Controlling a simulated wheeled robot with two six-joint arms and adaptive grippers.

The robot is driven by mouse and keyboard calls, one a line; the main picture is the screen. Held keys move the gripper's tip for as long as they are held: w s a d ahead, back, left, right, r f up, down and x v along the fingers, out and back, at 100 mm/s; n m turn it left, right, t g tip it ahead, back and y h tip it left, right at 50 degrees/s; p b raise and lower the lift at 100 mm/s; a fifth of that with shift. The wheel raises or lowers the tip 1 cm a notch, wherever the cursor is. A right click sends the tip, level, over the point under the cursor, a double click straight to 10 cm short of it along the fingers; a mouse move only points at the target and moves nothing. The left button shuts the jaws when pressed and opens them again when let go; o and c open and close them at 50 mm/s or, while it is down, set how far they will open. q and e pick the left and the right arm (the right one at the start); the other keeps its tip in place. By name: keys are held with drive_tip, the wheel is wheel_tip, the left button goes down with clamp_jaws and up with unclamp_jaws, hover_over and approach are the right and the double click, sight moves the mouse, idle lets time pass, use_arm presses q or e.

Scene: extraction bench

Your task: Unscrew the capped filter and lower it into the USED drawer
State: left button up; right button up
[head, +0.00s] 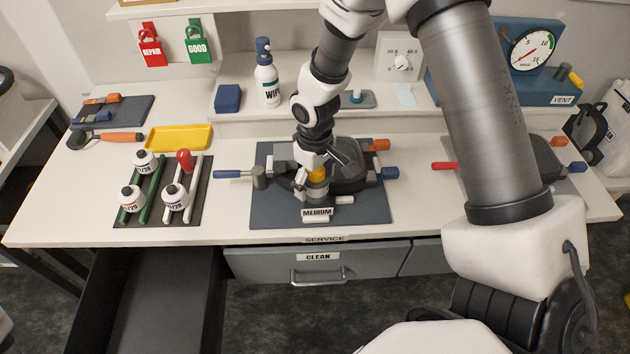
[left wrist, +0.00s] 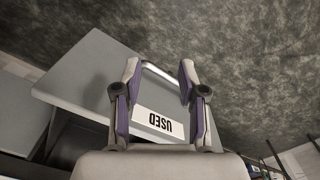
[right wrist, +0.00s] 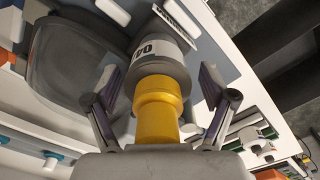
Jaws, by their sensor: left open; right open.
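The capped filter shows in the right wrist view as a grey, labelled body (right wrist: 165,60) with a yellow cap (right wrist: 158,108). In the head view the yellow cap (head: 319,174) is partly hidden by my right gripper (head: 311,182). In the right wrist view my right gripper (right wrist: 157,82) is open, its fingers on either side of the filter with visible gaps. In the left wrist view my left gripper (left wrist: 158,70) is open near a pale handle (left wrist: 160,76) on the grey drawer front with the USED label (left wrist: 155,123). The left gripper is not in the head view.
An open, dark drawer (head: 155,305) is at lower left, empty where visible. The CLEAN drawer (head: 330,262) is shut. Blue and red handles stick out beside the filter station.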

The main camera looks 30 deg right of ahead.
drive_tip(key=c, duration=1.3)
drive_tip(key=r+n+p, duration=0.1)
drive_tip(key=n+p, duration=0.1)
drive_tip(key=p, duration=0.1)
drive_tip(key=shift+s+r+p, duration=0.1)
drive_tip(key=shift+s+p, duration=0.05)
drive_tip(key=shift+p, duration=0.15)
drive_tip(key=o, duration=1)
drive_tip(key=shift+f+n, duration=0.5)
drive_tip(key=shift+n, duration=0.6)
drive_tip(key=o, duration=0.4)
drive_tip(key=shift+f, duration=0.15)
drive_tip(key=shift+w, duration=0.2)
wheel_tip(320, 180, up, 12)
drive_tip(key=shift+r, duration=0.1)
